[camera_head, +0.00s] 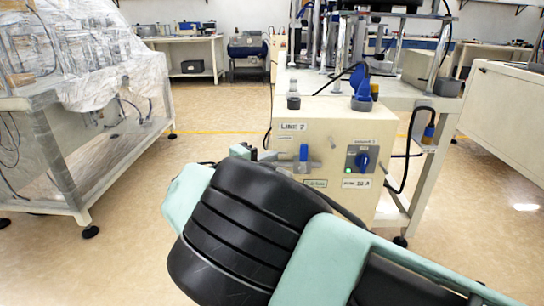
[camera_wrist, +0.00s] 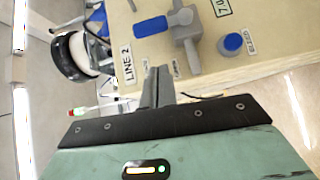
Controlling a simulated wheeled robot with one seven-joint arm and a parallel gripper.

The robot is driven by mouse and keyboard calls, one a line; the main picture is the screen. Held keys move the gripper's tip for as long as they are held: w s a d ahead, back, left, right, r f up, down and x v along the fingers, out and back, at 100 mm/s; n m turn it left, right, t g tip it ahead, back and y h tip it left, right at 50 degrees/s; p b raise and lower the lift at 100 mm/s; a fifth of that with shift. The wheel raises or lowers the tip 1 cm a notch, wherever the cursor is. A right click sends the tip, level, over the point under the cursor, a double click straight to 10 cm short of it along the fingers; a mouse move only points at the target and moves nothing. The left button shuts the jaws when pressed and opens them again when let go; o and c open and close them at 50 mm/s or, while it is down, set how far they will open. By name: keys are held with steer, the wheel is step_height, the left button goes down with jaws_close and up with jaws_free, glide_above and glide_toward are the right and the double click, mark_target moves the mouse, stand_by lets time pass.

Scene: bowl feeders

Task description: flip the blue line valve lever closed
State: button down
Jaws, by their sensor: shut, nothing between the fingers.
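The blue valve lever (camera_head: 304,152) is on the front of a cream box under a "LINE 2" label. It points up, across the horizontal grey valve body (camera_head: 313,165). The wrist view shows the same blue lever (camera_wrist: 150,27) and grey valve body (camera_wrist: 184,40) near the top, turned sideways. My gripper (camera_head: 265,154) is left of the lever in the head view, partly hidden by my dark wrist. Its fingers (camera_wrist: 157,75) are together and empty in the wrist view, pointing toward the valve with a visible gap to it.
A blue rotary knob (camera_head: 362,160) with a green light is right of the valve on the cream box (camera_head: 335,125). Blue-capped fittings (camera_head: 362,95) stand on top. A plastic-covered bench (camera_head: 60,130) is at left. The floor between is clear.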

steer(key=p+v, duration=0.1)
steer(key=v, duration=0.7)
steer(key=shift+a+f, duration=0.15)
steer(key=shift+a, duration=0.05)
steer(key=shift+d, duration=0.1)
steer(key=s+d+f+m+g+y, duration=0.1)
steer(key=s+d+f+g+y, duration=0.15)
steer(key=d+g, duration=0.35)
steer(key=s+d+f+g+y, duration=0.15)
steer(key=s+d+g, duration=0.25)
steer(key=d, duration=0.4)
steer(key=s+d+r+g+y, duration=0.1)
steer(key=s+d+r+y, duration=0.15)
steer(key=s, duration=0.65)
steer(key=s+d+r+y, duration=0.2)
steer(key=s+y, duration=0.2)
steer(key=s, duration=0.5)
steer(key=s+d+r+g+y, duration=0.1)
steer(key=s+d+r+y, duration=0.15)
steer(key=s, duration=0.55)
step_height(320, 180, up, 28)
steer(key=p, duration=2.8)
steer(key=shift+s+a+f+n+p, duration=0.15)
steer(key=shift+s+a+n+p, duration=0.05)
steer(key=shift+s+n+p, duration=0.2)
